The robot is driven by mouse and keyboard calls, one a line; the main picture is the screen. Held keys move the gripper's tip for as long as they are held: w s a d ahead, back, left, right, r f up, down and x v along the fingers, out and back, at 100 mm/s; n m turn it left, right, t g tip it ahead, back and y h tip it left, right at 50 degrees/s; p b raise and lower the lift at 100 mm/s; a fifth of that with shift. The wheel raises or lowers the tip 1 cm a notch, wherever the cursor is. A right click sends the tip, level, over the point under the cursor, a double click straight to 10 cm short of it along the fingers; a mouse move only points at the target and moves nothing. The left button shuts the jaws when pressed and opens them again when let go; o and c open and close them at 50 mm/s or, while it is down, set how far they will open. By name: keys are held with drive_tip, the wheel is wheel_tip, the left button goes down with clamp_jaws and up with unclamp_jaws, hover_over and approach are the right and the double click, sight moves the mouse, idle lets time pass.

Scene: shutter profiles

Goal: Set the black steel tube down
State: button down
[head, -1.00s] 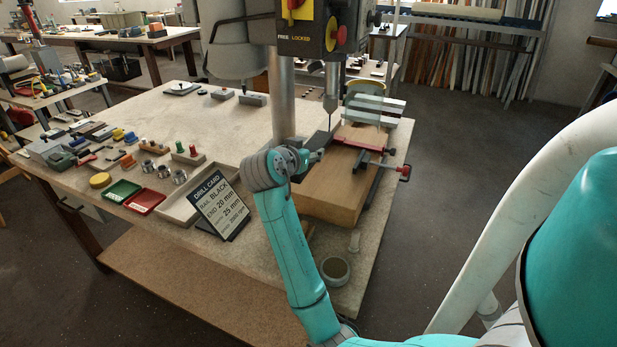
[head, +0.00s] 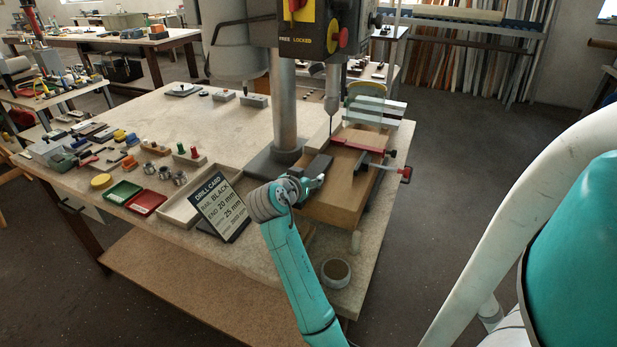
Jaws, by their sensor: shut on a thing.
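The black steel tube (head: 320,165) shows as a short dark length just beyond my gripper, over the left part of the wooden block. My gripper (head: 314,182) is shut on it at its near end. Part of the tube is hidden by my gripper, and I cannot tell whether the tube touches the wood. The wooden block (head: 335,203) lies under the drill press, with a red bar (head: 358,145) across its far part. The drill bit (head: 331,124) hangs above the far end of the block, apart from the tube.
The drill column (head: 284,110) stands left of the block. A drill card (head: 220,208) reading "RAIL BLACK" leans by a shallow tray (head: 182,213). Pale rails (head: 375,112) lie behind, and a red clamp handle (head: 405,174) sticks out right. A round cup (head: 336,271) stands near the front edge.

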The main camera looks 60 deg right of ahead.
drive_tip(key=shift+c, duration=1.9)
unclamp_jaws()
drive_tip(key=shift+f, duration=0.1)
